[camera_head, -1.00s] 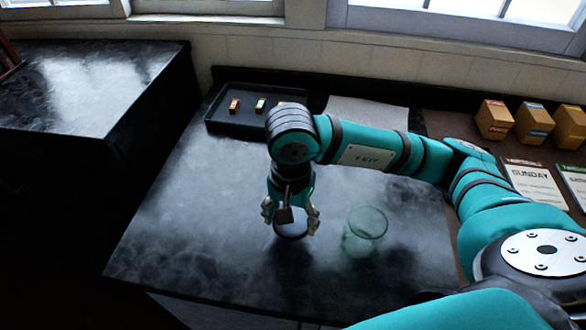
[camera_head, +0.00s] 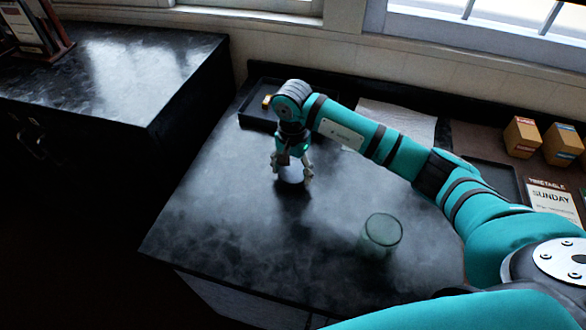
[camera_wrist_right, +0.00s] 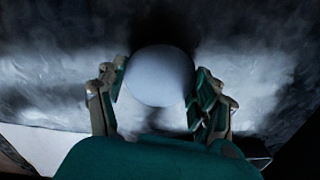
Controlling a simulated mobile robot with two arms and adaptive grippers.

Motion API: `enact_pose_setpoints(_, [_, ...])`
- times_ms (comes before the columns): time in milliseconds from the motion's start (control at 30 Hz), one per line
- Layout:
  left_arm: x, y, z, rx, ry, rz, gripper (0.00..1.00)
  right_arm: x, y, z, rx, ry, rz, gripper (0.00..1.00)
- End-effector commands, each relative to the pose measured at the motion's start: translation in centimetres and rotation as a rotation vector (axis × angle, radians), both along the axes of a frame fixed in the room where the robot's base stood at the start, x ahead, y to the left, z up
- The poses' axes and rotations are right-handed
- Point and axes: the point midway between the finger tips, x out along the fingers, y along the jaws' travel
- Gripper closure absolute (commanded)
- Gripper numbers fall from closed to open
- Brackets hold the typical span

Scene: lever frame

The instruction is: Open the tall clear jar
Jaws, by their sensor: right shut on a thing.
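The clear jar (camera_head: 381,236), faintly green, stands upright on the dark table at the right, its round top showing as a see-through rim without a lid. My right gripper (camera_head: 292,176) points down, left of and beyond the jar, apart from it. It is shut on a round, pale lid-like disc (camera_wrist_right: 158,76), which lies between the fingers in the right wrist view. My left gripper is not in view.
A black tray (camera_head: 246,117) with a small item lies at the back, partly behind my arm. Small boxes (camera_head: 522,137) and a "SUNDAY" card (camera_head: 553,203) stand at the right. The table's (camera_head: 215,225) left and front are clear. A separate dark counter (camera_head: 120,75) stands at left.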

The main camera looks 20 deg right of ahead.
Motion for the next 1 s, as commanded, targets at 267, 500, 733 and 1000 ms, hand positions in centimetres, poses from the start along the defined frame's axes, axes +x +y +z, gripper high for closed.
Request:
enact_pose_setpoints(267, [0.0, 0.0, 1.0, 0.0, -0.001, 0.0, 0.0, 0.1, 0.0, -1.7, 0.001, -0.003, -0.001, 0.71])
enact_pose_setpoints(500, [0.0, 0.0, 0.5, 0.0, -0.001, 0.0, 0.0, 0.0, 0.0, -2.1, 0.001, -0.003, -0.001, 0.71])
enact_pose_setpoints(733, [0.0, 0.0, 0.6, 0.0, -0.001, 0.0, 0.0, 0.0, 0.0, -1.9, 0.002, -0.002, -0.001, 0.09])
enact_pose_setpoints(1000, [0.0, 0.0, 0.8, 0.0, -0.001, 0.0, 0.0, 0.0, 0.0, -1.8, 0.002, -0.002, -0.001, 0.09])
